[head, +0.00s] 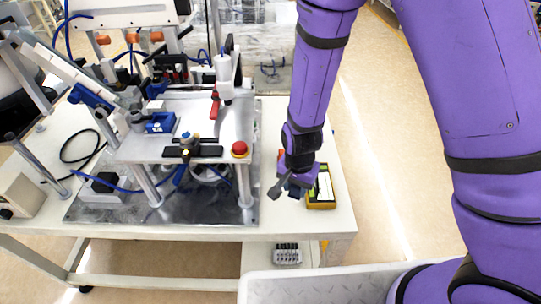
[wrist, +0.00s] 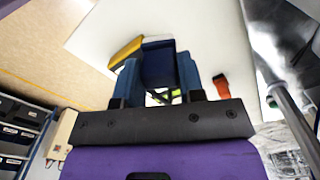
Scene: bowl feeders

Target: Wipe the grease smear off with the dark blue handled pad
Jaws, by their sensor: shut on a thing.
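My gripper (head: 288,187) is low over the right end of the white table (head: 290,222) in the head view. In the wrist view my gripper (wrist: 158,78) is shut on the dark blue handled pad (wrist: 158,60), which sits between its two blue fingers. The pad's wiping face is turned away, and I cannot tell whether it touches the table. I cannot make out the grease smear in either view.
A yellow-framed device (head: 321,190) lies right beside my gripper; its yellow edge (wrist: 125,50) shows in the wrist view. An orange-red object (wrist: 221,86) lies on the other side. The feeder machine with a red button (head: 240,149) stands to the left.

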